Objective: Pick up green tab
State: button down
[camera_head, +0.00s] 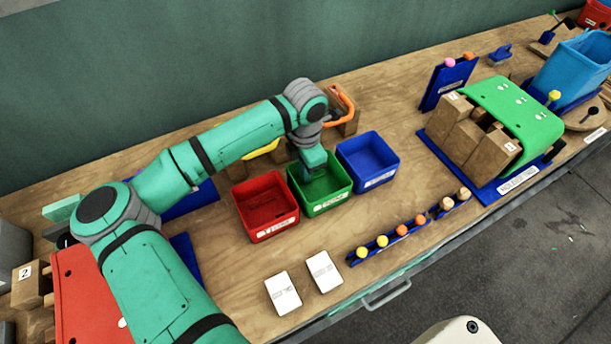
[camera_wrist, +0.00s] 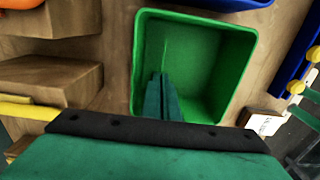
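A green bin (camera_head: 341,197) stands between the red and blue bins in the head view. It also shows in the wrist view (camera_wrist: 222,72). My gripper (camera_head: 313,172) reaches down into the green bin; its dark green fingers (camera_wrist: 160,82) are close together in the wrist view. A thin, bright green strip (camera_wrist: 165,52), possibly the green tab seen edge-on, runs from the fingertips toward the far wall. I cannot tell whether the fingers touch or grip it. The bin's floor shows no other clear object, and its near part is hidden by my gripper.
A red bin (camera_head: 265,207) and a blue bin (camera_head: 368,162) stand close on either side. Wooden blocks (camera_wrist: 50,82) stand beside the green bin. A blue rail with several colored pegs (camera_head: 401,231) and two white cards (camera_head: 324,271) lie in front.

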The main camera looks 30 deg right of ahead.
jog(key=s+a+r, duration=0.7)
jog(key=s+r, duration=0.4)
jog(key=r, duration=0.1)
jog(key=shift+s+a, duration=0.3)
jog(key=shift+s, duration=0.1)
jog(key=shift+f, duration=0.1)
